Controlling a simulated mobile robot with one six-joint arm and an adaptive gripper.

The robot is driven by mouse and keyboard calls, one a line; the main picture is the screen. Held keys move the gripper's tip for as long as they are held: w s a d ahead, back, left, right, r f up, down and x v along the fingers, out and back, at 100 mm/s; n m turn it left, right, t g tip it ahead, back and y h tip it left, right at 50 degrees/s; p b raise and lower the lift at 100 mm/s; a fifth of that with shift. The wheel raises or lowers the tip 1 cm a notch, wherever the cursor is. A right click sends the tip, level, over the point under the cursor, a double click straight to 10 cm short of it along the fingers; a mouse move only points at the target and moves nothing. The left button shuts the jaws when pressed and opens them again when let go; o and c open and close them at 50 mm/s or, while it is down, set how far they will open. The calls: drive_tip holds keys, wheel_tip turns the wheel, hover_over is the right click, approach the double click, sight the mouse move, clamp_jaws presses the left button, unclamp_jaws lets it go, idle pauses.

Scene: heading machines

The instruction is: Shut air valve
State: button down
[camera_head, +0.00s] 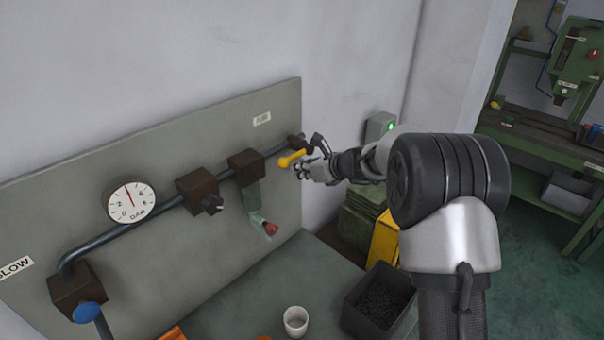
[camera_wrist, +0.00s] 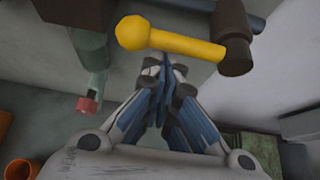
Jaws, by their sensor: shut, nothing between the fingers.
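The air valve has a yellow handle (camera_head: 291,159) with a rounded end, on a brown body (camera_head: 297,142) at the right end of the panel's pipe, below the AIR label (camera_head: 262,119). In the wrist view the yellow handle (camera_wrist: 180,42) runs left from the brown body (camera_wrist: 234,38), roughly crosswise in the picture. My gripper (camera_head: 302,169) is at the handle's right and front side in the head view. In the wrist view my gripper (camera_wrist: 166,66) is shut and empty, its fingertips close below the handle's middle. I cannot tell whether they touch it.
The grey panel (camera_head: 130,165) also carries a gauge (camera_head: 131,202), a black knob (camera_head: 213,203), a red-tipped drain (camera_head: 270,229) and a blue handle (camera_head: 88,312). A white cup (camera_head: 295,321) and a dark bin (camera_head: 378,300) stand below. A box with a green light (camera_head: 380,125) is behind my arm.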

drive_tip(key=shift+r, duration=0.1)
idle(0.3)
drive_tip(key=shift+r+p, duration=0.2)
drive_tip(key=shift+p, duration=0.65)
